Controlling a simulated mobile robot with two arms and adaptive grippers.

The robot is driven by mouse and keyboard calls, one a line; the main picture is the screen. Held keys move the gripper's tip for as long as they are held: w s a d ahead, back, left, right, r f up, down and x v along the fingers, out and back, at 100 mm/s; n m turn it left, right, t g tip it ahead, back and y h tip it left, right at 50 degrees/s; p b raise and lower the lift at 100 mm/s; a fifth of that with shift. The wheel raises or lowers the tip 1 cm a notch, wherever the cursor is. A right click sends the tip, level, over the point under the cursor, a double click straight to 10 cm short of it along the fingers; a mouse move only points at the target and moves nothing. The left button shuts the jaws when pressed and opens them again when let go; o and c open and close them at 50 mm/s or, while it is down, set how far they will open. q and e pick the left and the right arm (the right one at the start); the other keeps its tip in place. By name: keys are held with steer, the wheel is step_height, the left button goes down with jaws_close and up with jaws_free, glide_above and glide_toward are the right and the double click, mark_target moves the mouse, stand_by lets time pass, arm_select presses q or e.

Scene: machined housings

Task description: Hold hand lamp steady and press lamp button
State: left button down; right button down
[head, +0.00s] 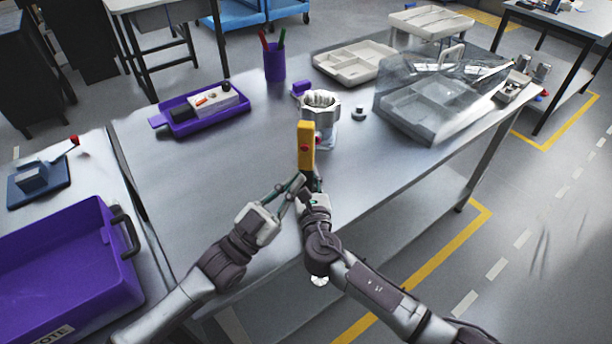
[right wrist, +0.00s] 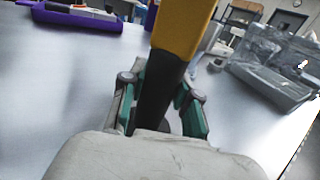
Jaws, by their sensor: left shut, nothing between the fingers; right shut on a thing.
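The yellow hand lamp (head: 306,140) stands upright above the table's front part, with a small red button on the side facing me. In the right wrist view its yellow body (right wrist: 183,28) narrows into a black lower part (right wrist: 158,90). My right gripper (right wrist: 160,105) is shut around that black part; it also shows in the head view (head: 312,186) below the lamp. My left gripper (head: 299,182) is shut and empty, just below and left of the lamp, close beside the right gripper. Whether its tips touch the lamp or the right gripper I cannot tell.
A metal housing (head: 321,102) stands behind the lamp. A purple tray (head: 160,121) with small items and a purple pen cup (head: 274,66) are at the back left. A clear-lidded grey tray (head: 425,112) is at the right. The table's left middle is clear.

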steer(key=c, duration=0.8)
jaws_free()
steer(key=shift+o, duration=0.2)
